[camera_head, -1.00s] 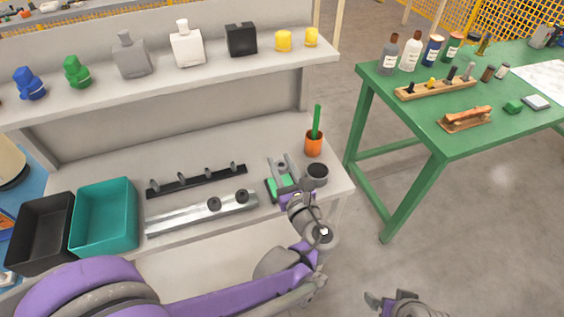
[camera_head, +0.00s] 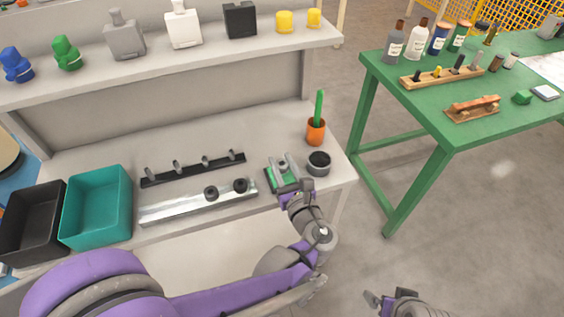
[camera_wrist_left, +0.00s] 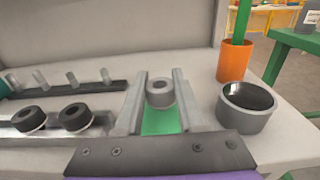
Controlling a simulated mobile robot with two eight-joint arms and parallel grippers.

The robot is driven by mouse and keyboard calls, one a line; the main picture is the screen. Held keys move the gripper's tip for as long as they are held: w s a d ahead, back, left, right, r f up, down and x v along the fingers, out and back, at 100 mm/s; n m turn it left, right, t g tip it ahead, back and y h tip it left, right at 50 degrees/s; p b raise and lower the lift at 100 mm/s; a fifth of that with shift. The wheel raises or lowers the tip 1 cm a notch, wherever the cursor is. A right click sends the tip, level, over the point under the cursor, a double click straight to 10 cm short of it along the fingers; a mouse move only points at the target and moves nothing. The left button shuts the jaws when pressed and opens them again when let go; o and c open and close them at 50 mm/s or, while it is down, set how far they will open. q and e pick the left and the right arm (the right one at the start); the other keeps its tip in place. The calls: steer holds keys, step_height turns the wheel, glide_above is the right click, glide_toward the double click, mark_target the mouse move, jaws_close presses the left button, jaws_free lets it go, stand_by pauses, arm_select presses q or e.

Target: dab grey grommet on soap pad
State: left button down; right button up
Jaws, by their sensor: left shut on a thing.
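My left gripper (camera_head: 283,165) is shut on the grey grommet (camera_head: 284,164). In the left wrist view the grommet (camera_wrist_left: 160,92) sits upright between the two fingers, with its hole facing up. The green soap pad (camera_wrist_left: 163,123) shows below and nearer than the grommet, between the fingers. In the head view the pad (camera_head: 270,183) is partly covered by the gripper. I cannot tell whether the grommet touches it. My right gripper (camera_head: 378,300) hangs low at the bottom edge, over the floor; its fingers look apart and empty.
A dark grey cup (camera_head: 319,164) stands close to the right of the gripper, with an orange cup (camera_head: 316,133) behind it. To the left are a metal rail (camera_head: 170,211) bearing two black grommets, a black pegged rack (camera_head: 160,180) and a teal bin (camera_head: 97,222).

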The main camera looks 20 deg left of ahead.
arm_select(q)
steer(key=shift+f, duration=0.4)
steer(key=shift+r, duration=0.1)
stand_by(0.3)
steer(key=shift+r+p, duration=2.45)
steer(key=shift+r, duration=1)
